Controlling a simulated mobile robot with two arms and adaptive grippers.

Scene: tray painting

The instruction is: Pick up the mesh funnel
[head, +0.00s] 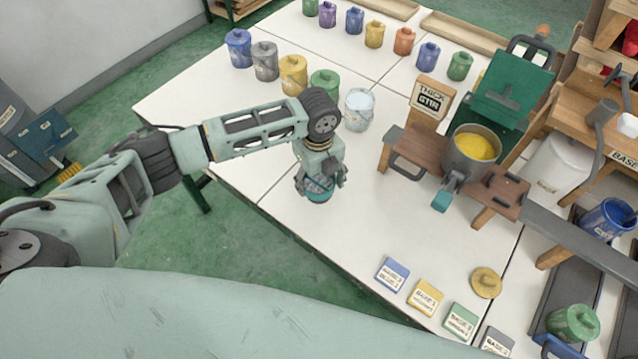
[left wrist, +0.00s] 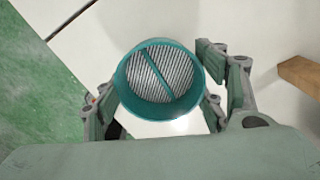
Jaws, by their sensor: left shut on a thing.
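The mesh funnel (left wrist: 150,78) shows in the left wrist view as a round teal rim with a striped grey mesh and a diagonal bar inside. My left gripper (left wrist: 160,92) is shut on it, with fingers on both its left and right sides. In the head view the funnel (head: 318,190) is a small teal shape beneath my left gripper (head: 320,182), over the white table (head: 290,225). The gripper partly hides it there. I cannot tell whether the funnel touches the table. My right gripper does not show.
A wooden stand (head: 420,155) holds a pot of yellow paint (head: 470,160) to the right. A white bucket (head: 359,110) stands behind the gripper. Several coloured cans line the back. Labelled cards and a yellow lid (head: 486,283) lie at the front right. The table in front of the gripper is clear.

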